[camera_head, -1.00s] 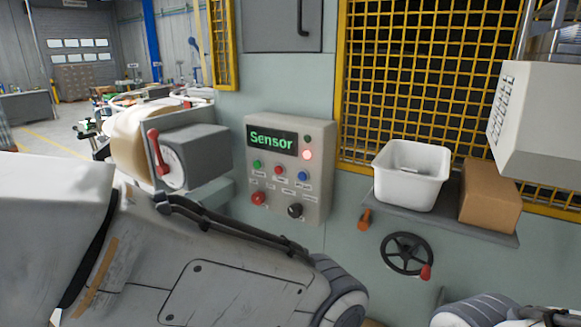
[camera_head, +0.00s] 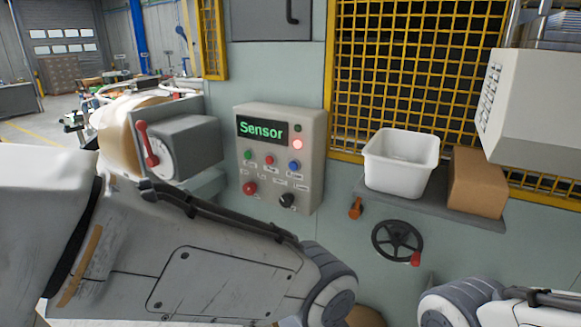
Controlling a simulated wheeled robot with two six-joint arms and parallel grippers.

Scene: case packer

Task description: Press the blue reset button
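The blue reset button (camera_head: 294,166) is a small round button at the right of the upper button row on a grey control panel (camera_head: 313,140). A green button (camera_head: 248,155) and a red button (camera_head: 269,160) sit to its left in the same row. The panel's display (camera_head: 262,131) reads "Sensor" in green, and a red lamp (camera_head: 297,144) is lit beside it. My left arm crosses the lower left below the panel; its gripper is out of view. Part of my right arm shows at the lower right; its gripper is also out of view.
Below the button row are a larger red button (camera_head: 250,188) and a black knob (camera_head: 287,200). Right of the panel, a shelf (camera_head: 432,213) holds a white bin (camera_head: 400,163) and a cardboard box (camera_head: 477,182). Below are an orange handle (camera_head: 355,208) and a black handwheel (camera_head: 397,240).

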